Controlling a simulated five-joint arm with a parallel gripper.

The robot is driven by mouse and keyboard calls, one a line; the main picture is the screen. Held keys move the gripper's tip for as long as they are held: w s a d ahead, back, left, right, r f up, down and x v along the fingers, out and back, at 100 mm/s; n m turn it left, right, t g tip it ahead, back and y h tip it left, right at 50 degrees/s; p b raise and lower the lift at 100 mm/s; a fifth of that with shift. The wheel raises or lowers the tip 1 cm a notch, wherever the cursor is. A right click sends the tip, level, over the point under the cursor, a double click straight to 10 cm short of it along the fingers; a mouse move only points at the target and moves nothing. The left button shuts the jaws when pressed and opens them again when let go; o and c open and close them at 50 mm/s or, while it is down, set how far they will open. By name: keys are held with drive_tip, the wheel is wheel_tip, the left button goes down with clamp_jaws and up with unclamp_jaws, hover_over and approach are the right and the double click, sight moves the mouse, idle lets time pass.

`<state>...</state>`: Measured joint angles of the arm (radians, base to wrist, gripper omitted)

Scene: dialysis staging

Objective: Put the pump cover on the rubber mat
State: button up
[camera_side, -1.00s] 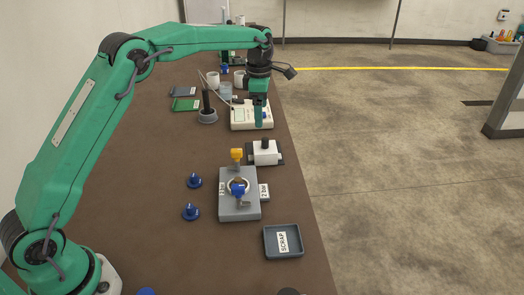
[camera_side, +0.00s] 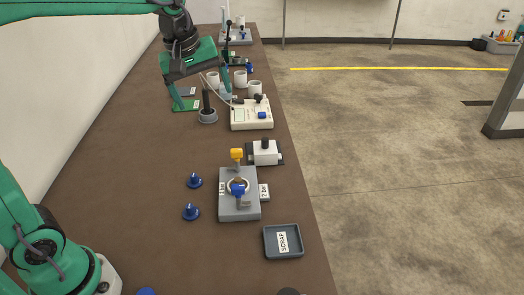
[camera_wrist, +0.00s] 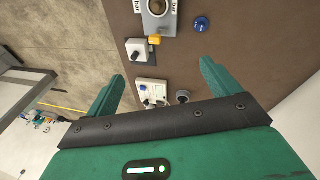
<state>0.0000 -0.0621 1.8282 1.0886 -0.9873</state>
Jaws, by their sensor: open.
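A white block with a black knob, which looks like the pump cover (camera_side: 265,154), sits upright on a dark flat pad, apparently the rubber mat (camera_side: 280,160). The pad's edges show on both sides of the block. In the wrist view the white block (camera_wrist: 136,52) shows at upper left, with the dark pad (camera_wrist: 153,57) beside it. My gripper (camera_side: 203,90) is open and empty, raised over the far part of the bench. Its fingers are spread wide, well beyond the white block and apart from it.
A beige device (camera_side: 252,116) with a screen stands beyond the block. A grey holder with a black rod (camera_side: 208,110) is left of it. Nearer are a grey fixture (camera_side: 228,211) with yellow and blue valves, blue knobs (camera_side: 191,212) and a scrap tray (camera_side: 284,242). The bench's left side is clear.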

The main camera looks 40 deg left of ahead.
drive_tip(key=s+f+m+t, duration=0.1)
drive_tip(key=s+f+m, duration=0.1)
drive_tip(key=s+m, duration=0.3)
drive_tip(key=s+f+m+t, duration=0.1)
drive_tip(key=s+f+m, duration=0.2)
drive_tip(key=s, duration=1)
drive_tip(key=m, duration=0.3)
drive_tip(key=shift+f, duration=0.1)
